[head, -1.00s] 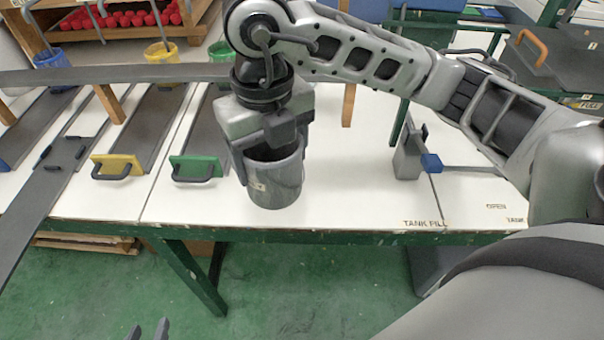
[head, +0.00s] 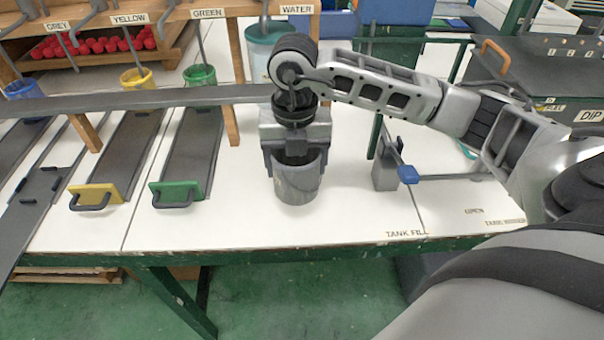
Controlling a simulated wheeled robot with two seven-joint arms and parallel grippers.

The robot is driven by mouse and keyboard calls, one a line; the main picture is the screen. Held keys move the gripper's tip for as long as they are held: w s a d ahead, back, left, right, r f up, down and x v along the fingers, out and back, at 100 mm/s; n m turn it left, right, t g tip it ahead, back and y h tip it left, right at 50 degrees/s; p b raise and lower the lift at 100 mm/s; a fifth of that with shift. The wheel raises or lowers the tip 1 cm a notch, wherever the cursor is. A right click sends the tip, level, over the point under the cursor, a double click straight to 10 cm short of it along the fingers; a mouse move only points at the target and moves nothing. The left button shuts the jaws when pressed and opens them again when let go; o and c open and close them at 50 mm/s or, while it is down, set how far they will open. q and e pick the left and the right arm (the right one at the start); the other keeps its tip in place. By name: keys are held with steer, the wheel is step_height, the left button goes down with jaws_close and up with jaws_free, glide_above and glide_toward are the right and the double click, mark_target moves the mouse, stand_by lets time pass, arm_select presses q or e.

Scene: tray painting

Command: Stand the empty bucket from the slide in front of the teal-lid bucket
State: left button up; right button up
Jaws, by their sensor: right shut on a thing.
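My right gripper (head: 296,158) is shut on a grey bucket (head: 297,185), its fingers at the bucket's rim. The bucket is upright over the white table, right of the green-handled slide; I cannot tell whether its base touches the table. Its inside is mostly hidden by the gripper. The teal-lid bucket (head: 262,50) stands farther back below the WATER label, partly hidden behind my right wrist. The held bucket is nearer to me than it and slightly right. My left gripper is not in view.
A long grey bar (head: 150,98) crosses above the slides behind the held bucket. A green-handled slide (head: 178,193) and a yellow-handled slide (head: 95,195) lie left. A grey post with a blue knob (head: 408,174) stands right. The table front (head: 250,225) is clear.

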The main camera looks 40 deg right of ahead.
steer(key=shift+w+d+f, duration=0.3)
steer(key=shift+d+f, duration=0.45)
steer(key=shift+f, duration=0.2)
steer(key=f, duration=0.3)
steer(key=shift+w+d+f+p, duration=0.1)
steer(key=shift+d+p, duration=0.1)
steer(key=shift+p, duration=0.1)
steer(key=shift+f, duration=0.2)
steer(key=shift+f, duration=0.2)
steer(key=o, duration=1.2)
